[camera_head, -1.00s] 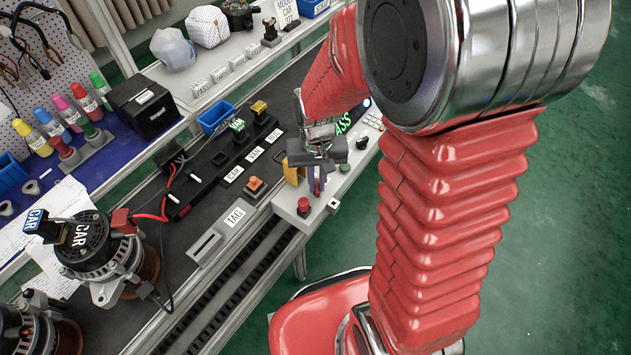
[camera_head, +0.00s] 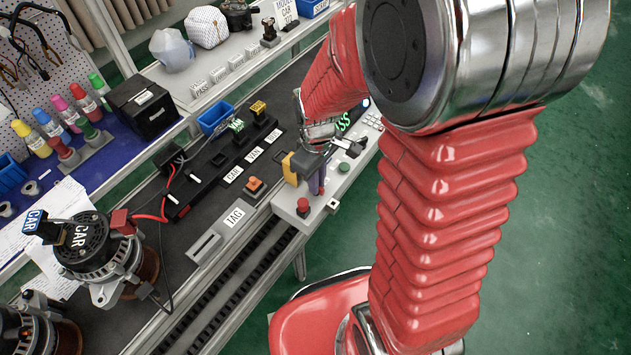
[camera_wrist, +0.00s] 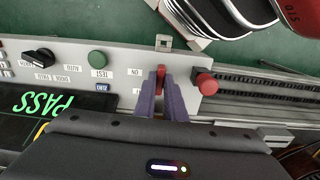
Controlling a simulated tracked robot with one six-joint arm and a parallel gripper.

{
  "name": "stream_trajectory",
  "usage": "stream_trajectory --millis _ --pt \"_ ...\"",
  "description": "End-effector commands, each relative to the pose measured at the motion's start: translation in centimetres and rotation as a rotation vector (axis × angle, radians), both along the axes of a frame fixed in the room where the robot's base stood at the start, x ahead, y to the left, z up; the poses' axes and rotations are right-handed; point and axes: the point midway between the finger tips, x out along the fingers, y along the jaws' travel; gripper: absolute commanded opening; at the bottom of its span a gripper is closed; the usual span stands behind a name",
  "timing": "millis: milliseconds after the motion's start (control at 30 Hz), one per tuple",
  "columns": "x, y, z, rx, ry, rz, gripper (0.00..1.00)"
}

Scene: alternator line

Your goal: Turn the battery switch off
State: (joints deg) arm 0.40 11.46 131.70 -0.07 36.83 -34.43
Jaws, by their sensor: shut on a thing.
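The battery switch is a small red handle (camera_wrist: 160,75) on the grey control panel (camera_wrist: 120,60) in the wrist view. It stands beside a label reading ON; a second label below that is partly covered by a finger. My gripper (camera_wrist: 161,88) has its two purple fingers closed on either side of the red handle.
A red mushroom button (camera_wrist: 206,83) sits close to the right of my fingers in the wrist view. A green button (camera_wrist: 97,60) and a black rotary knob (camera_wrist: 38,57) are to the left. A lit PASS display (camera_wrist: 42,103) lies beside the panel. An alternator (camera_head: 95,250) stands at left.

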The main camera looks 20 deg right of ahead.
Motion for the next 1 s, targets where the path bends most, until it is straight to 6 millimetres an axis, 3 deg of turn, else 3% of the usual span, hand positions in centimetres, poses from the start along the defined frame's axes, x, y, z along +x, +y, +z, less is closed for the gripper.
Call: stream_trajectory --millis 567,600,800,1000 --pt "-0.06 0.15 -0.03 0.001 0.002 0.051 0.00" --pt "-0.06 0.15 -0.03 0.001 0.002 0.051 0.12" --pt "-0.04 0.13 -0.02 0.002 0.001 0.050 0.26" --pt "-0.02 0.11 -0.01 0.001 0.001 0.049 0.29"
